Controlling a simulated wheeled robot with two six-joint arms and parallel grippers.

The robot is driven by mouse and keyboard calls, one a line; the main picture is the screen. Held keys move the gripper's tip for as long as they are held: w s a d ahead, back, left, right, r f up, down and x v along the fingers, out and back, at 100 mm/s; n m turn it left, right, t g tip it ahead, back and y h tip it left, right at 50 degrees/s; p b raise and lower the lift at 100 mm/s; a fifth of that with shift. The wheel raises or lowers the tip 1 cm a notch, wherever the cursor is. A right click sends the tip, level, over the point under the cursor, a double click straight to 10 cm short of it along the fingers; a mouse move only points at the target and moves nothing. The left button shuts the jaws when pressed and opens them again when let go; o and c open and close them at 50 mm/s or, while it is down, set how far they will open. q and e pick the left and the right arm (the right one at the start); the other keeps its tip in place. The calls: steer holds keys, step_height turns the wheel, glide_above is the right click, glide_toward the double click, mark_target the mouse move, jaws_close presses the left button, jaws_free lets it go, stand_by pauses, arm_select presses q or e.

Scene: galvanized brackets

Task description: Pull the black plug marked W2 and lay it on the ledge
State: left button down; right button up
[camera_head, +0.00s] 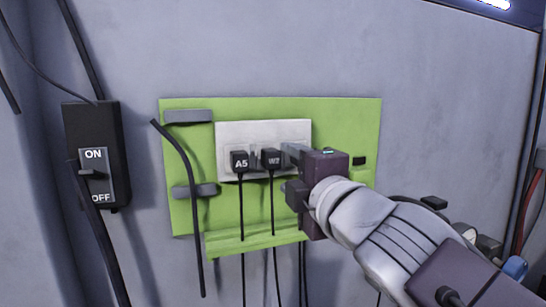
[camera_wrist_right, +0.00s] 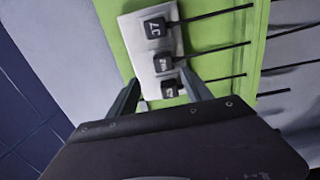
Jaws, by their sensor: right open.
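A black plug (camera_head: 271,159), whose label reads like W2 or W7, sits in the white outlet strip (camera_head: 265,129), its cable hanging down. In the right wrist view a middle plug (camera_wrist_right: 163,63) has a blurred label that seems to start with W. The green ledge (camera_head: 255,243) runs along the panel's bottom, below the plugs. My right gripper (camera_head: 291,170) is open at the strip's right part, just right of the W plug. Its fingers (camera_wrist_right: 160,90) hold nothing that I can see. My left gripper is not in view.
Plug A5 (camera_head: 240,161) is left of the W plug. Another plug (camera_wrist_right: 154,28) shows in the right wrist view; my gripper hides it in the head view. A loose black cable (camera_head: 190,180) hangs by grey clips. A black ON/OFF switch box (camera_head: 95,130) is farther left.

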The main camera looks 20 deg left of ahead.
mark_target(274, 160)
steer(key=x, duration=0.6)
steer(key=f+p+x, duration=0.1)
steer(key=x, duration=0.2)
steer(key=shift+d, duration=0.1)
steer(key=shift+r+p, duration=0.3)
steer(key=shift+p, duration=0.1)
steer(key=shift+w+a+f, duration=0.25)
steer(key=shift+w+a, duration=0.3)
steer(key=shift+w, duration=0.25)
steer(key=shift+s+d+r, duration=0.15)
steer(key=shift+s+d, duration=0.15)
steer(key=shift+s, duration=0.15)
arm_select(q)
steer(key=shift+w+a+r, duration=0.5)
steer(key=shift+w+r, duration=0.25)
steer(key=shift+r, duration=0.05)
arm_select(e)
steer(key=shift+w+a, duration=0.2)
steer(key=shift+w, duration=0.1)
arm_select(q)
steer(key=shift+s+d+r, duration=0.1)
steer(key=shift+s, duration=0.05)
arm_select(e)
steer(key=shift+s+d, duration=0.15)
steer(key=shift+s, duration=0.05)
jaws_close()
